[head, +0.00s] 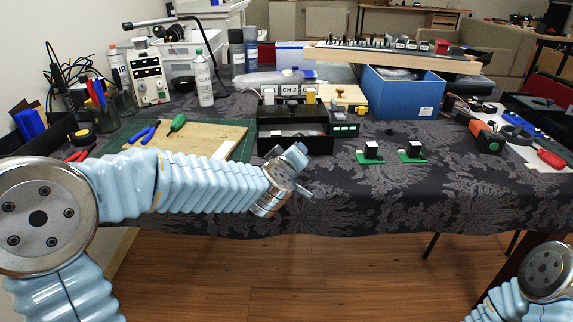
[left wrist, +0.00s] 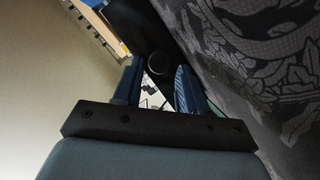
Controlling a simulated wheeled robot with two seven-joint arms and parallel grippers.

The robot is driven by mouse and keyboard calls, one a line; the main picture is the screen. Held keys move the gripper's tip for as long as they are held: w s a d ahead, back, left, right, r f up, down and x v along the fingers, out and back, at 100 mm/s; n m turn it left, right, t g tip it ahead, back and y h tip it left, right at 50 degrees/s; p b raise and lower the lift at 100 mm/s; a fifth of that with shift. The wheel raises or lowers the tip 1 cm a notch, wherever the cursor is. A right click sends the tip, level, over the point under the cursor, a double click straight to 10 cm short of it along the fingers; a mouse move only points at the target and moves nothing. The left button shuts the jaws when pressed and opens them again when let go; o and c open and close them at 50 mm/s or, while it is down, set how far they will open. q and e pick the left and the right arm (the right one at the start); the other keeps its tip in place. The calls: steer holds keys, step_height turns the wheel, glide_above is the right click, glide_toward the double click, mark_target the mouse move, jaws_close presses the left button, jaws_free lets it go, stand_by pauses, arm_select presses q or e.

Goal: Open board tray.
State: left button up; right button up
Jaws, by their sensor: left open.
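A black box (head: 293,119) stands near the front middle of the table, with a low black tray (head: 318,146) at its front. The tray's front is partly hidden by my left gripper (head: 298,174), which is at its lower front, near the table edge. In the left wrist view my left gripper (left wrist: 158,84) is open. A dark round knob (left wrist: 158,65) on a black surface shows between and just beyond its fingers. I cannot tell whether the fingers touch it. Two small green boards (head: 371,156) (head: 412,156) lie to the right of the box. My right gripper is out of view.
A wooden board (head: 205,139) on a green mat (head: 240,128) lies left of the box. A CH 2 fixture (head: 289,91) is behind it, and a blue bin (head: 403,94) is behind right. The patterned dark cloth (head: 400,195) is clear at the front right.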

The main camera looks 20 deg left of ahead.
arm_select(q)
steer(key=p+v, duration=0.1)
steer(key=v, duration=1)
steer(key=shift+s, duration=0.25)
